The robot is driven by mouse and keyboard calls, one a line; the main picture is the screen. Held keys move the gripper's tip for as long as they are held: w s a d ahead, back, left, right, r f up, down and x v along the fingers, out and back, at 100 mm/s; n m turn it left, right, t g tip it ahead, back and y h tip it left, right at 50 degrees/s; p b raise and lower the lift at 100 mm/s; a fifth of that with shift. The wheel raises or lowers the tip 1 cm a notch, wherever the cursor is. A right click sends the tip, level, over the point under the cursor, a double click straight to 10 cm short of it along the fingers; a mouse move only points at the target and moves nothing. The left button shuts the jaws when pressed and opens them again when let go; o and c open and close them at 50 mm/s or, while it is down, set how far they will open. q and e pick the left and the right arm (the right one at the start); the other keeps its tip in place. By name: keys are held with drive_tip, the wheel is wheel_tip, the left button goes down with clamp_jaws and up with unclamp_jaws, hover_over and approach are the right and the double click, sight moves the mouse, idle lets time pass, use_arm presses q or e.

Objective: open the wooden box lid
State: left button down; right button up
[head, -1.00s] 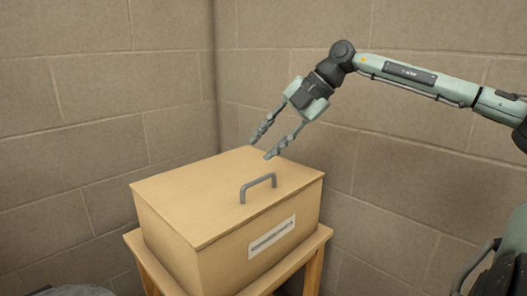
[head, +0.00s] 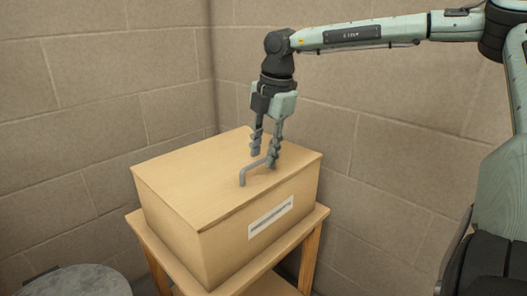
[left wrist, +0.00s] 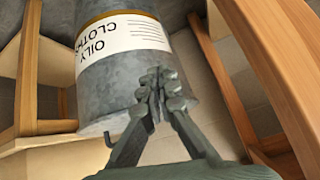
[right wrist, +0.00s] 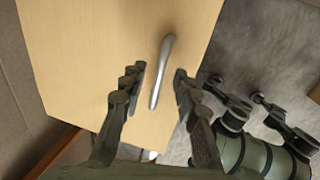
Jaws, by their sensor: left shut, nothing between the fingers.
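The wooden box (head: 185,235) is pale and stands with its flat lid (head: 195,170) closed. A grey bar handle (head: 243,177) is on the lid near its front edge; it also shows in the right wrist view (right wrist: 161,75). My right gripper (head: 265,160) points down at the handle and hides its far end. In the right wrist view its open fingers (right wrist: 158,76) lie on either side of the handle, with gaps on both sides. My left gripper (left wrist: 160,88) is shut and empty in the left wrist view, in front of a grey metal can.
The box rests on a small wooden table (head: 312,222) in a corner of block walls (head: 410,110). A round grey top (head: 75,282) stands at lower left. The metal can (left wrist: 110,85) is labelled "OILY CLOTHS", with wooden beams (left wrist: 270,60) beside it.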

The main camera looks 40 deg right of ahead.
drive_tip(key=shift+f, duration=0.15)
drive_tip(key=shift+c, duration=0.6)
clamp_jaws()
